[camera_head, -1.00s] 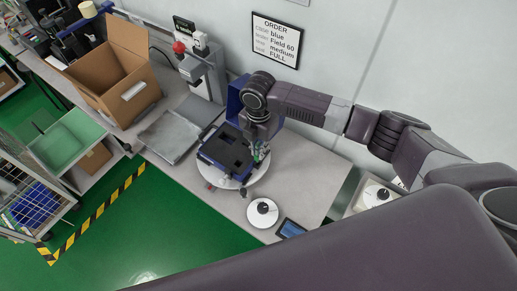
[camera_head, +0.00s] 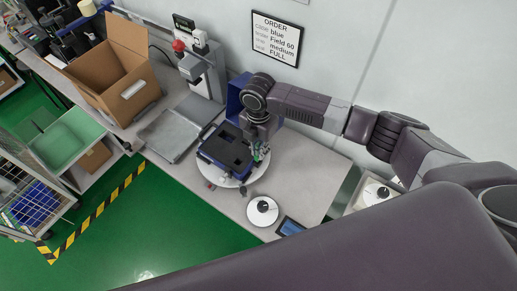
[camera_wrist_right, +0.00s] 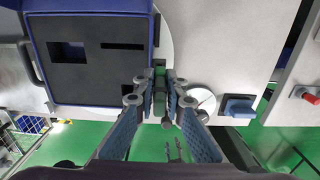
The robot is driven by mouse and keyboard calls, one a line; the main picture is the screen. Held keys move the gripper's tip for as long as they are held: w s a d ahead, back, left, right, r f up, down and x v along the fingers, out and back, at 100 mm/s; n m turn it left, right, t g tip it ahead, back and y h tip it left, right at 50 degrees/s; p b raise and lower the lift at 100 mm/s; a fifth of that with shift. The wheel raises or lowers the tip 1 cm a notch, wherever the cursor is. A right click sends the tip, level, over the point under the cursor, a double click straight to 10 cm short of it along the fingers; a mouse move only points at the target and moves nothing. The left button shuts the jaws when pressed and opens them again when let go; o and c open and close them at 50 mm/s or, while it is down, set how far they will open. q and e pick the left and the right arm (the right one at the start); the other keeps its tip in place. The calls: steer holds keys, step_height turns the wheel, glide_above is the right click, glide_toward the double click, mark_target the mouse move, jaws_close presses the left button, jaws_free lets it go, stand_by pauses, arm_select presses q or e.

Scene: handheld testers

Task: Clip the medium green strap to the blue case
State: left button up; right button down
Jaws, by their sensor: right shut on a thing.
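The blue case (camera_head: 205,153) lies open on a round white turntable (camera_head: 262,168), its dark foam insert with cut-outs facing up. The raised blue lid (camera_head: 236,92) is partly hidden behind my right arm. The case also shows at the upper left of the right wrist view (camera_wrist_right: 38,62). My right gripper (camera_head: 260,156) points down at the right side of the case. In the right wrist view, its fingers (camera_wrist_right: 160,82) are shut on the green strap (camera_wrist_right: 160,98), beside the case edge. A small dark piece hangs below the strap. Whether the strap touches the case is unclear. My left gripper is out of view.
A grey tray (camera_head: 166,135), a press-like stand (camera_head: 205,75) and an open cardboard box (camera_head: 122,90) stand left. The table right of the turntable is clear.

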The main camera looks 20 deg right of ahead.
steer(key=shift+f+b, duration=0.45)
steer(key=shift+f, duration=0.6)
steer(key=c, duration=1.9)
jaws_free()
steer(key=shift+r, duration=0.1)
step_height(320, 180, up, 12)
steer(key=shift+f, duration=0.1)
